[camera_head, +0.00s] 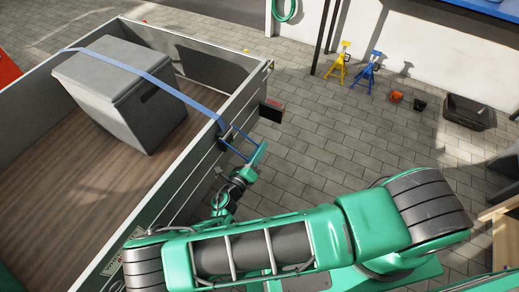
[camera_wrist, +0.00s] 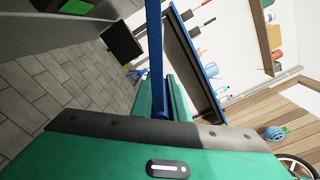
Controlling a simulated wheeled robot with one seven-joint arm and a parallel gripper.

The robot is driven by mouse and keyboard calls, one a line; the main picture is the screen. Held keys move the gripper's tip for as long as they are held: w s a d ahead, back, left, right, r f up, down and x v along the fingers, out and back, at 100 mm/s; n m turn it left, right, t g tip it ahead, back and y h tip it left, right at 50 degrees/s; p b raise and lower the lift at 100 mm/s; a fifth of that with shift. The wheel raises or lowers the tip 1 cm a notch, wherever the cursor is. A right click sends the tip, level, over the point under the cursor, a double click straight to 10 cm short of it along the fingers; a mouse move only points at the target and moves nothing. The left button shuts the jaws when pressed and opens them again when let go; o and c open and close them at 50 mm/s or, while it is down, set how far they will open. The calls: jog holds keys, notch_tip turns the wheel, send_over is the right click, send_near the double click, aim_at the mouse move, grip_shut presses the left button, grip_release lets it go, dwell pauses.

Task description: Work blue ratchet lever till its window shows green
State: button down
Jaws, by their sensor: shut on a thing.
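The blue ratchet lever (camera_head: 236,150) slants down and right from the dark ratchet (camera_head: 226,133) on the trailer's outer side wall. My gripper (camera_head: 257,155) is shut on the lever's outer end. In the wrist view the lever (camera_wrist: 155,50) runs down the middle of the picture to between the green jaws of my gripper (camera_wrist: 163,100). A bright green patch (camera_wrist: 75,7) shows on a grey body at the top left there, cut by the frame edge. It looks like the window, but I cannot be certain. The window cannot be made out in the head view.
A blue strap (camera_head: 130,57) crosses a grey box (camera_head: 120,95) in the trailer (camera_head: 40,190). A black block with red (camera_head: 271,110) juts from the trailer wall near my gripper. Yellow and blue stands (camera_head: 366,72) and a black bin (camera_head: 469,112) are farther off.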

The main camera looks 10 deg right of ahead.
jog(key=shift+w+a+r, duration=0.1)
jog(key=shift+r, duration=0.05)
jog(key=c, duration=1.7)
grip_release()
jog(key=v, duration=1)
jog(key=shift+s+a, duration=0.25)
jog(key=shift+s, duration=0.1)
